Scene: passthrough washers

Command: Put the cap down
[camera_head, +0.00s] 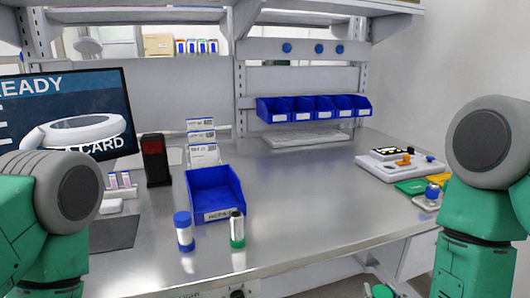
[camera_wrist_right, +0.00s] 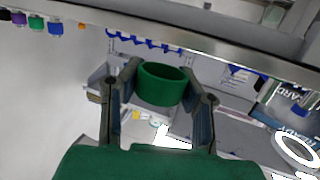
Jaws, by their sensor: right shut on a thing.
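A green round cap (camera_wrist_right: 160,86) is held between the two dark fingers of my right gripper (camera_wrist_right: 161,78) in the right wrist view. The cap is hollow, with its opening showing. In the head view, the green cap (camera_head: 381,291) shows small at the bottom edge, below the table's front edge, with a little of my right gripper (camera_head: 378,293) around it. My left arm comes in at the left, but its gripper is out of view. A blue-capped bottle (camera_head: 184,232) and a dark-topped bottle with a green base (camera_head: 237,229) stand near the table's front edge.
A blue tray (camera_head: 214,193) stands behind the bottles on the metal table (camera_head: 300,200). A black-red device (camera_head: 155,160) and a monitor (camera_head: 70,115) are left. Blue bins (camera_head: 312,108) hang behind. A white panel (camera_head: 400,168) and coloured pieces are right. The table's middle is clear.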

